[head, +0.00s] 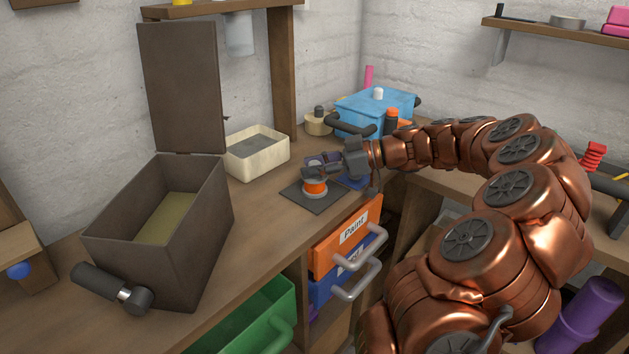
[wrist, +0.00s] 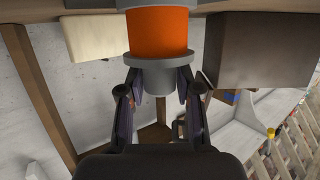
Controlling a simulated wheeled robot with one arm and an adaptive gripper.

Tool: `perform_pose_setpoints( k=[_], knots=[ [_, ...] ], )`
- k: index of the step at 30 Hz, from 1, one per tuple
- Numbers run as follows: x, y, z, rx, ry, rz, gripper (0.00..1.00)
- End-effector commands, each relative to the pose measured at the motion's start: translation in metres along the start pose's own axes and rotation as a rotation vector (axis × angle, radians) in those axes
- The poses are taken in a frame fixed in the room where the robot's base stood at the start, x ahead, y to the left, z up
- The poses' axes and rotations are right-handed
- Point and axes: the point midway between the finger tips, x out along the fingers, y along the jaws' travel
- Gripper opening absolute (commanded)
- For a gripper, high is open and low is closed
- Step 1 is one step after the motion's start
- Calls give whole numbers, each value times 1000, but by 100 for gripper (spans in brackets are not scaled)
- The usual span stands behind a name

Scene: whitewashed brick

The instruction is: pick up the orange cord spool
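The orange cord spool (head: 315,187) stands upright on a dark square mat (head: 321,204) on the workbench. It has orange cord between grey flanges. My gripper (head: 318,171) reaches in from the right at the height of the spool's top. In the wrist view, which looks upside down, the spool (wrist: 157,33) is straight ahead. My two fingers (wrist: 158,80) are on either side of its grey top hub, close to the flange. They are apart, with a narrow gap showing beside the hub. The gripper looks open, and no firm contact shows.
A cream tray (head: 257,166) stands behind the spool, and a large dark open-lidded box (head: 211,236) is at left. A blue box (head: 371,110) and small containers are behind my arm. Orange (head: 330,253) and blue drawers are below the bench's front edge.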

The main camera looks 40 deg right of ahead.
Motion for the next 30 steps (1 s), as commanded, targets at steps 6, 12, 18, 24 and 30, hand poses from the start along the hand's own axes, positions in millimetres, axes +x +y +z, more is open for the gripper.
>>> perform_pose_setpoints(
  k=[6, 12, 18, 24, 30],
  knots=[
    [0, 0, 0, 0, 0, 0, 8],
    [0, 0, 0, 0, 0, 0, 0],
    [0, 0, 0, 0, 0, 0, 0],
    [-3, 0, -11, -4, 0, 1, 0],
    [-10, 1, -31, -4, 1, 4, 0]
  ],
)
